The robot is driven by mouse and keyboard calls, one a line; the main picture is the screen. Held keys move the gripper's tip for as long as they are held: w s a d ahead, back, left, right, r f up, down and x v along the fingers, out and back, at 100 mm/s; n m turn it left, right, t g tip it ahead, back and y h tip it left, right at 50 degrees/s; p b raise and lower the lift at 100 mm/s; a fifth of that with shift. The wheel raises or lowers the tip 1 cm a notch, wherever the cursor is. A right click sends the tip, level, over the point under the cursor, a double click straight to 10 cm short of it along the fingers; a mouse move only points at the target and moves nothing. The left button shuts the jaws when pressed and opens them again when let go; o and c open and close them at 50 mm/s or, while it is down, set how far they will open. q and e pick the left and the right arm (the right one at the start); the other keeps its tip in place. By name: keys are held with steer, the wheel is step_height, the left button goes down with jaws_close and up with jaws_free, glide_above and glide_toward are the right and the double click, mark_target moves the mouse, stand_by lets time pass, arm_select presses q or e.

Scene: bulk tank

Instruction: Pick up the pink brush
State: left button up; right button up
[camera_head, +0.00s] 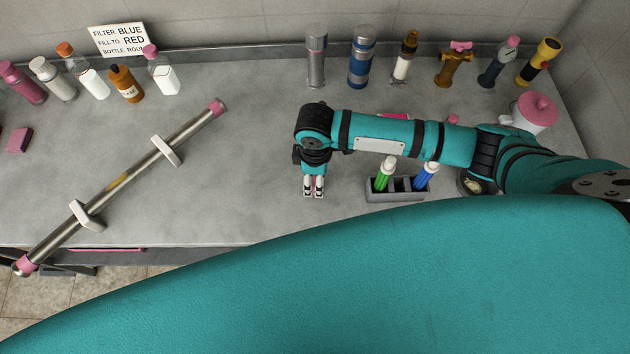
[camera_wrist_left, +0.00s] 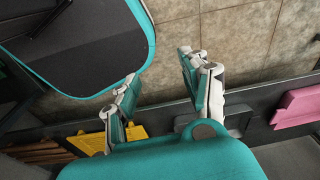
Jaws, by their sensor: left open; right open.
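I cannot make out a pink brush for certain. A pink item (camera_head: 393,115) shows partly behind my right arm in the head view, and a small pink piece (camera_head: 453,118) shows just beyond the same arm; their full shapes are hidden. My right gripper (camera_head: 314,191) points down over the grey counter, left of the marker holder, open and apparently empty. My left gripper (camera_wrist_left: 162,98) shows in the left wrist view, open and empty, above the tiled floor. A pink flat-sided piece (camera_wrist_left: 298,107) lies at the right there; I cannot tell what it is.
A steel tube (camera_head: 140,168) with pink ends rests on two white supports. Bottles, flasks and a flashlight (camera_head: 538,60) line the back. A white mug with a pink lid (camera_head: 537,108) stands right. The counter's middle is clear.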

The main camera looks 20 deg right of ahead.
steer(key=shift+f, duration=1.35)
steer(key=c, duration=0.8)
arm_select(q)
steer(key=shift+s+r, duration=0.3)
steer(key=shift+s, duration=0.3)
arm_select(e)
jaws_close()
steer(key=shift+r, duration=0.1)
